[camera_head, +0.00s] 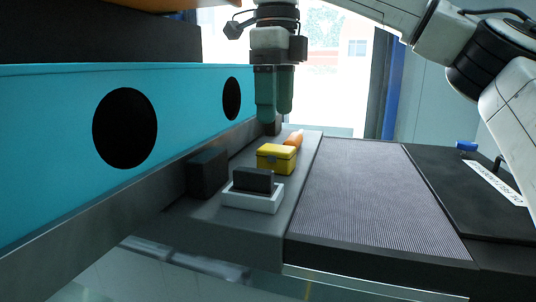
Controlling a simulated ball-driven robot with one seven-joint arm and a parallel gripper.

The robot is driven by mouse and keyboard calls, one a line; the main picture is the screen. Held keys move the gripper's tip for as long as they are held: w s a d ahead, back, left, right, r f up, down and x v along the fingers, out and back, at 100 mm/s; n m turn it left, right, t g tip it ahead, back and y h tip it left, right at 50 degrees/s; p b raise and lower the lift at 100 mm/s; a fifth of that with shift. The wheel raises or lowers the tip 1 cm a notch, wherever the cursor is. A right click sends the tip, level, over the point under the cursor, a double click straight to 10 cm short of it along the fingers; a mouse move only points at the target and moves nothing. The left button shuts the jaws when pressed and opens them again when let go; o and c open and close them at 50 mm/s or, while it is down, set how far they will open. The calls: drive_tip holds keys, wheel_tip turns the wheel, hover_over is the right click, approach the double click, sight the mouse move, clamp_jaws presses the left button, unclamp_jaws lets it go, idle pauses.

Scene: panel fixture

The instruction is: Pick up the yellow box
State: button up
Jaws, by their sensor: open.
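The yellow box (276,158) is small, with a lid and dark marks on its edge. It sits on the grey ledge in the middle of the picture, behind a white tray. My gripper (272,118) hangs down from the top with its greenish fingers pointing at the ledge. It is open and empty, above and slightly behind the yellow box, apart from it. An orange object (294,138) lies just behind the box, to its right.
A white tray (266,203) holding a black block (254,180) stands in front of the box. A dark block (207,172) is at left against the blue panel (60,130) with round black holes. A ribbed grey mat (370,200) at right is clear.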

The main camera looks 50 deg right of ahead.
sight(277, 147)
wheel_tip(277, 147, down, 3)
drive_tip(key=shift+w+f, duration=0.1)
drive_tip(key=shift+d+f+p, duration=0.1)
drive_tip(key=shift+f+p, duration=0.85)
drive_tip(key=shift+f, duration=1.8)
drive_tip(key=c, duration=1.1)
drive_tip(key=shift+r, duration=0.1)
